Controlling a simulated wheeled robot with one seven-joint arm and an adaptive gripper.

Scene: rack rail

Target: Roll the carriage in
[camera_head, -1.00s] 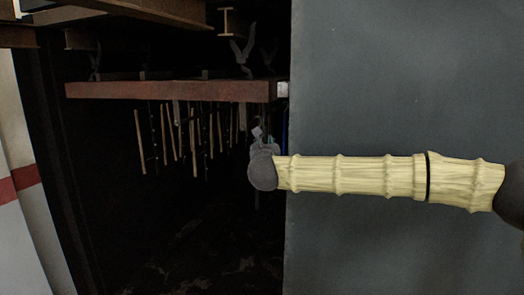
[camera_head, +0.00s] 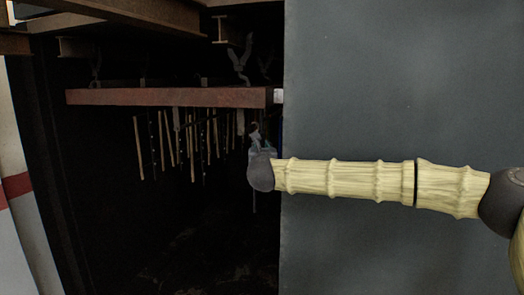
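A rusty red-brown rail (camera_head: 165,97) hangs level across the dark opening, held by hooks from above. Its right end has a pale cap (camera_head: 278,96) close to the grey panel's edge. Several thin sticks (camera_head: 170,140) hang below the rail. Which part is the carriage I cannot tell for sure. My arm reaches in from the right, and my gripper (camera_head: 255,136) is at the opening's right side, just below the rail's right end. The gripper is small, dark and partly hidden by my wrist; its fingers and anything between them are unclear.
A large grey panel (camera_head: 400,80) fills the right side behind my arm. Steel beams (camera_head: 130,12) run overhead. A white post with a red band (camera_head: 17,186) stands at the far left. The dark space below the hanging sticks looks open.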

